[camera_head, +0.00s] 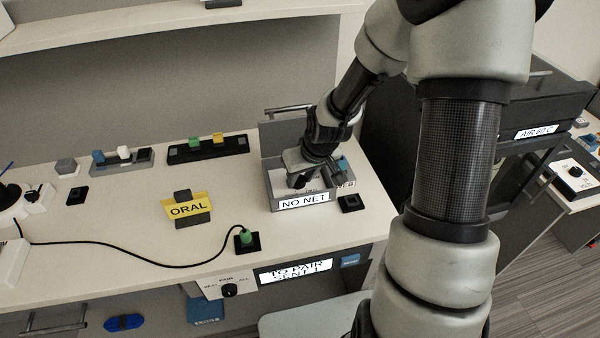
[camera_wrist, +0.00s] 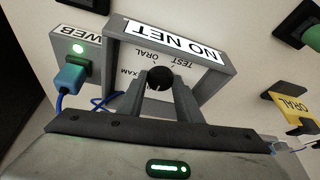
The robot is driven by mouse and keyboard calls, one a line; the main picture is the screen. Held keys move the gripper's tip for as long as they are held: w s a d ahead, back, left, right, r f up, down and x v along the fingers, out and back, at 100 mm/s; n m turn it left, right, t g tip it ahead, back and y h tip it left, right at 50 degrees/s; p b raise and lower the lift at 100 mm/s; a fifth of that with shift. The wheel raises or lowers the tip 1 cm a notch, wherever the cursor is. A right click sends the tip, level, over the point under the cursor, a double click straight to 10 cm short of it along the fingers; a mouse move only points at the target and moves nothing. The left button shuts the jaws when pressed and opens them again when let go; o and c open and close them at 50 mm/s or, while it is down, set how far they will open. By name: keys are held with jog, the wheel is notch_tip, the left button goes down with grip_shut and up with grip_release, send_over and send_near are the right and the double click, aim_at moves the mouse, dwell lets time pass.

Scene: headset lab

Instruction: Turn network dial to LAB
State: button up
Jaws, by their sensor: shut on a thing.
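A grey box with a "NO NET" sign (camera_head: 304,201) stands on the desk below my gripper (camera_head: 308,181). In the wrist view, the same sign (camera_wrist: 172,40) is upside down, and the panel behind it carries the words TEST, ORAL and EXAM. A round black dial (camera_wrist: 159,75) on this panel sits between the fingertips of my gripper (camera_wrist: 160,86), which are shut on it. No LAB mark is readable, and the fingers hide part of the panel. In the head view the dial is hidden by my gripper.
A box marked WEB (camera_wrist: 92,38), with a green light and a teal plug (camera_wrist: 70,77), stands beside the dial box. Another dial (camera_head: 229,290) is on the desk front.

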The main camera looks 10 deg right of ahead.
dwell(0.5)
jog(key=o, duration=0.8)
jog(key=shift+c, duration=0.2)
jog(key=shift+r, duration=0.1)
jog(key=p+v, duration=0.7)
jog(key=v, duration=1)
jog(key=shift+d+p, duration=0.2)
jog(key=shift+p, duration=0.15)
jog(key=shift+w+r, duration=0.1)
jog(key=shift+r, duration=0.05)
